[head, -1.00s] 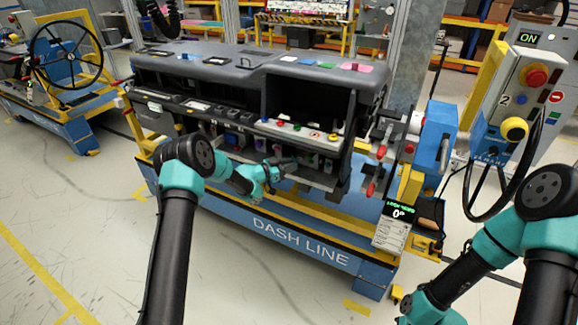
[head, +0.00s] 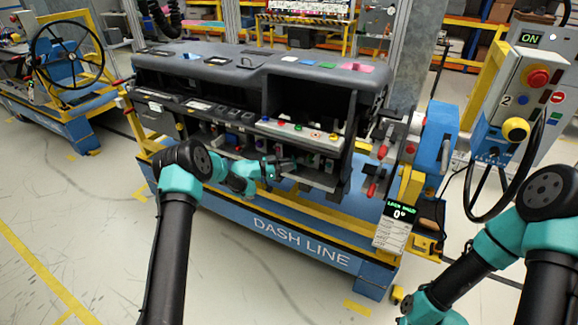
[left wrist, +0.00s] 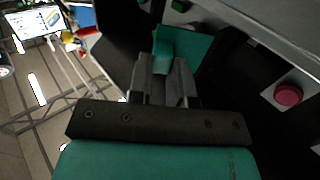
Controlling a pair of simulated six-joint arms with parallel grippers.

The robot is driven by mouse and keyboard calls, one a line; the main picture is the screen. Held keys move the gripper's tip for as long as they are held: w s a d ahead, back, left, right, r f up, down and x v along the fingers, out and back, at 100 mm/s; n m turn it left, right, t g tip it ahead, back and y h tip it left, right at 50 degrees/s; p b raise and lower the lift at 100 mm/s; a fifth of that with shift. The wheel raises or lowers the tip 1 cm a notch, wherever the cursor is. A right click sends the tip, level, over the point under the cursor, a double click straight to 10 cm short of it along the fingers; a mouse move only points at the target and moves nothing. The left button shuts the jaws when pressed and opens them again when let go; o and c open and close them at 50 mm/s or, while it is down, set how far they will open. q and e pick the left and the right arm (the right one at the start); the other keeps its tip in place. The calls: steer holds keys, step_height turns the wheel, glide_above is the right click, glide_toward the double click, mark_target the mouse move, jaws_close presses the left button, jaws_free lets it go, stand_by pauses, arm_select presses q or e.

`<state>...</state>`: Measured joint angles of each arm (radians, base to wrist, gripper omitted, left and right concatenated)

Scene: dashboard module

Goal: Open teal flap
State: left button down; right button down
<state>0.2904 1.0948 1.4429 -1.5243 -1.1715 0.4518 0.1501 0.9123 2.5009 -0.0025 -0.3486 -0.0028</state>
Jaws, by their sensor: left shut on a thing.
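The teal flap (left wrist: 190,46) shows in the left wrist view, at the fingertips and just beyond them, against a dark surface. My left gripper (left wrist: 165,70) is shut on a teal part of it. In the head view my left gripper (head: 284,164) is at the open front of the dashboard module (head: 210,70), below the strip of coloured buttons. The flap cannot be made out there, and how far it is swung cannot be told. My right arm shows at the lower right; its gripper is outside the picture.
A pink-red button (left wrist: 288,95) on a pale plate sits right of the flap in the left wrist view. A button strip (head: 300,131) runs above my left gripper. Red-handled clamps (head: 378,165) and a blue cart (head: 300,235) are near. The floor in front is clear.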

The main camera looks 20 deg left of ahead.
arm_select(q)
steer(key=shift+w+a+m+g+h, duration=0.1)
steer(key=shift+a+m+g+h, duration=0.35)
steer(key=shift+m+g, duration=0.6)
steer(key=shift+w+a+m+g+h, duration=0.15)
steer(key=shift+a+m+g+h, duration=0.4)
steer(key=shift+g, duration=0.95)
steer(key=shift+w+a+m+g+h, duration=0.1)
steer(key=shift+a+m+g+h, duration=0.2)
steer(key=shift+m+g, duration=0.85)
steer(key=shift+a+g, duration=0.1)
steer(key=shift+g, duration=0.5)
steer(key=c, duration=1)
jaws_free()
steer(key=shift+c, duration=0.2)
steer(key=shift+a, duration=0.1)
